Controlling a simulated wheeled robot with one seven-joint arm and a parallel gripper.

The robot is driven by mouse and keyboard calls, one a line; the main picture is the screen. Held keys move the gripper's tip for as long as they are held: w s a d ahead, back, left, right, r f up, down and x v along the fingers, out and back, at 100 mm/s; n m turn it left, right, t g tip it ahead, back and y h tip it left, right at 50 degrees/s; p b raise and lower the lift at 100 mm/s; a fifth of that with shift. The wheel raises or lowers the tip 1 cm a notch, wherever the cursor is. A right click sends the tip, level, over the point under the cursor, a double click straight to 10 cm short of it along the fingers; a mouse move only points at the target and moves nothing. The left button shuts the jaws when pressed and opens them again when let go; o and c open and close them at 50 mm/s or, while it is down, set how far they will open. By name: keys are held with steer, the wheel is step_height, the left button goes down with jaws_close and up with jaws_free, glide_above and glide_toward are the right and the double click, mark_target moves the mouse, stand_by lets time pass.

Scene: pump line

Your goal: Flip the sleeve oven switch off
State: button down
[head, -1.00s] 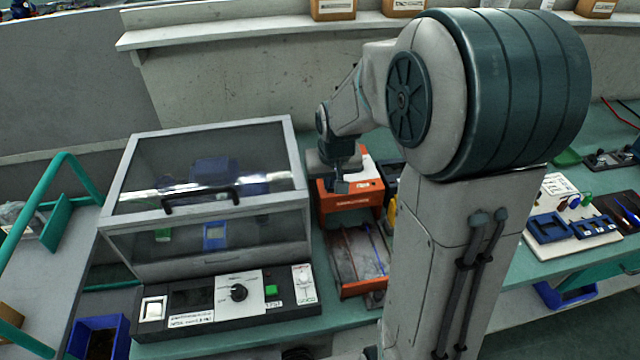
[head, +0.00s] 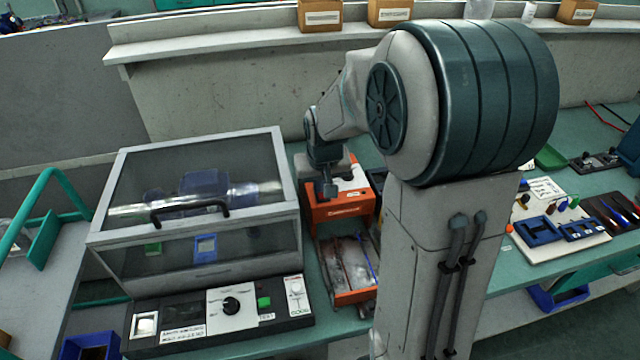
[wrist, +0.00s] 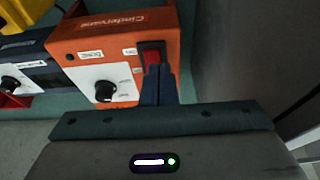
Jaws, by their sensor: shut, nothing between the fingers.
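The sleeve oven is most likely the orange box (head: 345,211), which stands just right of the clear-lidded cabinet in the head view. The wrist view shows the box (wrist: 80,45) close up, with the name Cindervane, a black knob on a white plate and a red rocker switch (wrist: 151,56) in a dark frame. My gripper (wrist: 159,72) has its fingers together, with the tips at the switch and partly covering it. I cannot tell whether they touch it. The head view shows my gripper (head: 329,190) at the box's upper front. The rocker's position is unclear.
The clear-lidded cabinet (head: 200,255) with a knob panel stands left of the box. An orange tray (head: 352,296) lies in front of it. A dark blue unit with a knob (wrist: 42,76) sits beside the box in the wrist view. A wall stands behind the bench.

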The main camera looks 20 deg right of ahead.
steer(key=shift+r+p, duration=0.35)
steer(key=shift+r, duration=0.15)
steer(key=p+v, duration=0.2)
steer(key=v, duration=0.2)
steer(key=shift+w, duration=0.1)
steer(key=s+r+b, duration=0.1)
steer(key=s+r, duration=0.4)
steer(key=r, duration=0.2)
steer(key=shift+s+a+r, duration=0.2)
steer(key=shift+r, duration=0.05)
steer(key=s+a+f, duration=0.1)
steer(key=s+f, duration=0.1)
steer(key=s, duration=0.5)
steer(key=s+a+f, duration=0.1)
steer(key=s+f, duration=0.1)
steer(key=s, duration=0.6)
steer(key=shift+a+n+g, duration=0.2)
steer(key=shift+n+g, duration=0.1)
steer(key=shift+n, duration=0.1)
